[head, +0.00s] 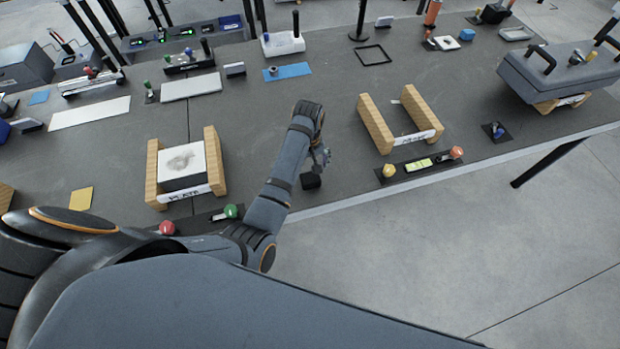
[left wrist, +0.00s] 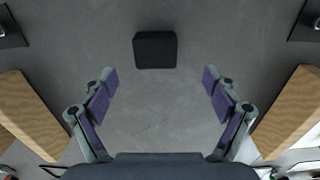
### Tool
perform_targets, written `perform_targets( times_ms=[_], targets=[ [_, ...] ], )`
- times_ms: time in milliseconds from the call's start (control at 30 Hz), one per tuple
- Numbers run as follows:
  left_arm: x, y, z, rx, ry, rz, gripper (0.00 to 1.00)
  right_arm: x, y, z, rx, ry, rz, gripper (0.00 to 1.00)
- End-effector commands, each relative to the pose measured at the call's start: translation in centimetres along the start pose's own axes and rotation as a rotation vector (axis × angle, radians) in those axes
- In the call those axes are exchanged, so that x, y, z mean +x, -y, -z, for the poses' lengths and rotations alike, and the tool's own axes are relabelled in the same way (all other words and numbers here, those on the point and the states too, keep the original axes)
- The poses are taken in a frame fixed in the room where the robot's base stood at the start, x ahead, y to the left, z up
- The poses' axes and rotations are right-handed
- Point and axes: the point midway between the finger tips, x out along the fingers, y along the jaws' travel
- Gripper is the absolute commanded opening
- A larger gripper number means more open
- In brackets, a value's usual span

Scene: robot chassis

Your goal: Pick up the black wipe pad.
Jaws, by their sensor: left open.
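The black wipe pad (head: 311,181) is a small dark block lying on the grey table near its front edge. In the left wrist view the pad (left wrist: 155,50) lies flat, beyond the fingertips and centred between them. My left gripper (head: 322,158) is above the table, just behind the pad in the head view. In the left wrist view my left gripper (left wrist: 160,75) is open, with purple finger pads wide apart and nothing between them. The pad looks apart from both fingers. My right gripper is not in view.
A wooden-sided stand labelled PLATE (head: 188,190) is left of the arm, and a similar wooden stand (head: 424,135) is to the right. A panel with yellow and red knobs (head: 422,163) lies near the front edge. Table surface around the pad is clear.

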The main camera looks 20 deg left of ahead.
Motion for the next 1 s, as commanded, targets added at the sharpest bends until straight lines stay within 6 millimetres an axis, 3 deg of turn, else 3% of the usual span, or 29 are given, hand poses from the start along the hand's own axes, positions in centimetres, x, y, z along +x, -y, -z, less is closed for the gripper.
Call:
perform_targets(
  times_ms=[133, 367, 600, 900, 1000],
  targets=[
    [2.0, 0.0, 0.1, 0.0, -0.001, 0.0, 0.88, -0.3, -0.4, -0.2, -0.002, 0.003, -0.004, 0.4],
    [3.0, -0.1, 0.1, 0.0, -0.002, 0.0, 0.88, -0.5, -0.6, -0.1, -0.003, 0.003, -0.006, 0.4],
    [6.9, -0.5, 0.1, 0.001, -0.002, 0.001, 0.88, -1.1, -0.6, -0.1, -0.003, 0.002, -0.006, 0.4],
    [7.7, -0.6, 0.0, 0.0, -0.003, -0.002, 0.88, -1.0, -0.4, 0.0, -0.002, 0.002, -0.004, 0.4],
    [7.7, -0.6, 0.0, 0.0, -0.003, -0.002, 0.74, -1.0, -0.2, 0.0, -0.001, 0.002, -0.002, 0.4]
  ],
)
